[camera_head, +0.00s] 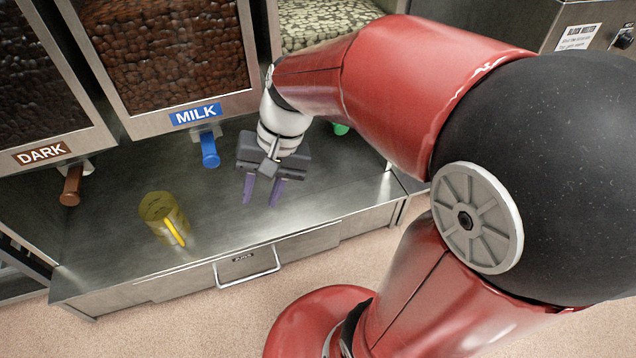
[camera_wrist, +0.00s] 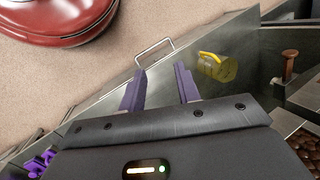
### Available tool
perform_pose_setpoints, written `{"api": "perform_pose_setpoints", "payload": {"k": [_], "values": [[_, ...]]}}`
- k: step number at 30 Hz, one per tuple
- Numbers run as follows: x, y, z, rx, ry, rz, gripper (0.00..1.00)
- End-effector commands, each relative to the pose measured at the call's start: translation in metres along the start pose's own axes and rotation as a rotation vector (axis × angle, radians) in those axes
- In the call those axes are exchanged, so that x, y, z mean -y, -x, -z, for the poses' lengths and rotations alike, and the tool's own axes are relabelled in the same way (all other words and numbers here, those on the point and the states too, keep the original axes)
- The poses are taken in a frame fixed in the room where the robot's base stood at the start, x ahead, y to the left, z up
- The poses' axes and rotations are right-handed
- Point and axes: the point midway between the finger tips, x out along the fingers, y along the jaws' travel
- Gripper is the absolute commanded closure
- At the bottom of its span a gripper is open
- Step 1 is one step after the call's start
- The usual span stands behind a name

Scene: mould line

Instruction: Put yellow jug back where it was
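The yellow jug (camera_head: 160,216) stands upright on the steel counter (camera_head: 120,240), near its front edge at the left, its handle toward the front right. It also shows in the wrist view (camera_wrist: 216,67), to the right of my fingers. My gripper (camera_head: 262,194) is to the right of the jug, above the counter, with its two purple fingers spread apart. In the wrist view my gripper (camera_wrist: 158,88) has nothing between its fingers. The jug and the gripper are apart.
Behind the counter are dispensers with a brown DARK tap (camera_head: 71,186) and a blue MILK tap (camera_head: 209,150). A green tap (camera_head: 341,129) is mostly hidden by my arm. A drawer handle (camera_head: 247,270) sticks out at the counter's front. The counter between jug and gripper is clear.

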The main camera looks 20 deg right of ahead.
Motion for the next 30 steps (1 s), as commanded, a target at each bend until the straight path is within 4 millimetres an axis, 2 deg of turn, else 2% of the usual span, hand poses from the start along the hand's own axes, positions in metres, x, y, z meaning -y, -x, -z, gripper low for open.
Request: {"api": "perform_pose_setpoints", "payload": {"k": [1, 6, 12, 17, 26, 30], "values": [[-0.009, 0.014, -0.011, -0.088, 0.059, -0.035, 0.67], [-0.040, 0.047, -0.036, -0.342, 0.230, -0.165, 0.67], [-0.062, 0.070, -0.052, -0.534, 0.353, -0.269, 0.67], [-0.068, 0.075, -0.056, -0.583, 0.385, -0.300, 0.67], [-0.067, 0.078, -0.056, -0.584, 0.385, -0.300, 0.67], [-0.060, 0.097, -0.059, -0.583, 0.385, -0.299, 0.67]]}}
